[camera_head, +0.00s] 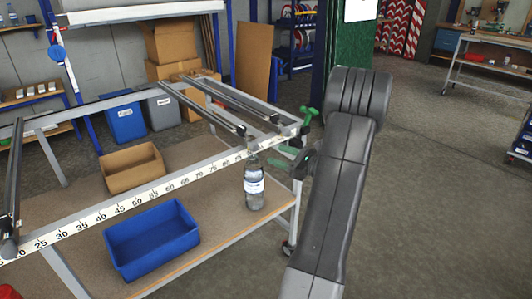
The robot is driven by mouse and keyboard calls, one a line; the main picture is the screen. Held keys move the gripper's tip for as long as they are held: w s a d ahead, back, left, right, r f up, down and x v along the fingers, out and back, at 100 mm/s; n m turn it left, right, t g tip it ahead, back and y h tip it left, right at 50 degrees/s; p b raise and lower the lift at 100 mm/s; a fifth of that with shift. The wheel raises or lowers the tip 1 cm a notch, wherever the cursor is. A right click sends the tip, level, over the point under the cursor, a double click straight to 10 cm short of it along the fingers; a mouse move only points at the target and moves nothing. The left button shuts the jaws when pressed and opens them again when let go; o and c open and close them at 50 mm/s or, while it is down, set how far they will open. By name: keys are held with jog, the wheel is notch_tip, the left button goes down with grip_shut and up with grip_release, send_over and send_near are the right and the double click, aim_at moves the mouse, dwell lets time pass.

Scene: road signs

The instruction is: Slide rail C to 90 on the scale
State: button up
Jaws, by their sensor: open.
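The white scale strip (157,189) runs along the front bar of a metal frame, its numbers rising to the right. Three dark rails lie across the frame: a left rail (14,180) below the 20 mark, a middle rail (205,109) whose front end is just past 85, and a right rail (240,99) close to the scale's right end. I cannot read which is rail C. My gripper (285,157) is open, with green fingers beside the frame's right front corner, right of the middle rail's front end. It looks empty; my forearm partly hides it.
A blue bin (150,240), a cardboard box (133,168) and a bottle (254,186) stand on the lower shelf. Open floor (430,200) lies to the right.

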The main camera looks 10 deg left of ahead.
aim_at(258, 148)
jog(key=v, duration=0.3)
jog(key=shift+s+d, duration=0.2)
jog(key=shift+d, duration=0.15)
jog(key=p+x, duration=0.1)
jog(key=x, duration=1.3)
jog(key=shift+r, duration=0.15)
jog(key=shift+s, duration=0.15)
